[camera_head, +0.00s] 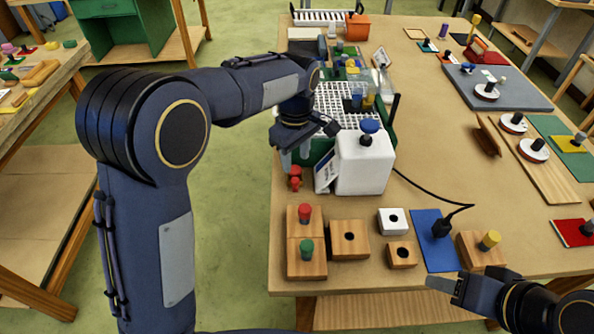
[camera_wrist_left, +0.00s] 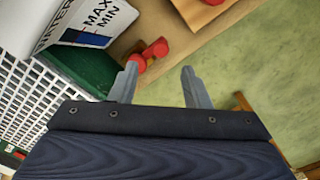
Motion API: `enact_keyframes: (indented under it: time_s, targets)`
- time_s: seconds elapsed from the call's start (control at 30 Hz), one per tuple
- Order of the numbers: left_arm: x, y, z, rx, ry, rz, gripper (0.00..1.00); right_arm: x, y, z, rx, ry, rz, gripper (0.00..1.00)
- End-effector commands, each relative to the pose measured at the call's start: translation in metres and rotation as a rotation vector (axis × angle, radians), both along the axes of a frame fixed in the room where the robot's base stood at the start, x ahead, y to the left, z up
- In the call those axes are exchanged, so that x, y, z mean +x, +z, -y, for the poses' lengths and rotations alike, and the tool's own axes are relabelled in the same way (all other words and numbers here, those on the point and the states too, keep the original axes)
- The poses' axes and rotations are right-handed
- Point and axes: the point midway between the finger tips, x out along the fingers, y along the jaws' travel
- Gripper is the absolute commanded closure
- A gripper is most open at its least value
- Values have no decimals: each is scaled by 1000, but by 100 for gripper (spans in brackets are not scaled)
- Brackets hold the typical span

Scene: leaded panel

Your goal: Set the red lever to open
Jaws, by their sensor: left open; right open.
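The red lever (camera_head: 295,178) is a small red piece low at the left side of a white tank (camera_head: 365,163) with a blue cap. In the left wrist view the red lever (camera_wrist_left: 152,52) lies just beyond the fingertips, nearer the left finger. The tank's label (camera_wrist_left: 95,20) reads MAX and MIN there. My left gripper (camera_head: 294,160) is open and empty, pointing down right above the lever; it also shows in the left wrist view (camera_wrist_left: 160,78). I cannot tell whether a finger touches the lever. My right gripper (camera_head: 447,286) is open near the table's front edge, away from the lever.
A green crate with a white grid (camera_head: 335,100) stands behind the tank. Wooden blocks with a red knob (camera_head: 305,212) and a green knob (camera_head: 306,247) are in front. A black cable (camera_head: 425,188) runs to a plug on a blue mat (camera_head: 428,225). The table's left edge is close.

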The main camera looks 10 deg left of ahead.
Motion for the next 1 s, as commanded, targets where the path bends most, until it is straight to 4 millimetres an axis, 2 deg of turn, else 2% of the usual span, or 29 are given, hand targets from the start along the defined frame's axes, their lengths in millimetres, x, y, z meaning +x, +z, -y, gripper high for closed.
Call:
enact_keyframes:
  time_s: [0.3,0.4,0.53,0.8,1.0]
  targets:
    - [-2,-50,-1,-1,1,-6,57,0,5,0,0,0,0,52]
    - [-1,-62,-1,-2,1,-5,57,0,6,0,0,0,0,52]
    - [-1,-70,-1,-1,0,-3,57,0,7,0,0,0,0,52]
    - [-1,-71,-1,-3,0,-1,57,0,7,0,0,0,0,52]
    - [-1,-71,-1,-3,0,-2,83,0,7,0,0,0,0,52]
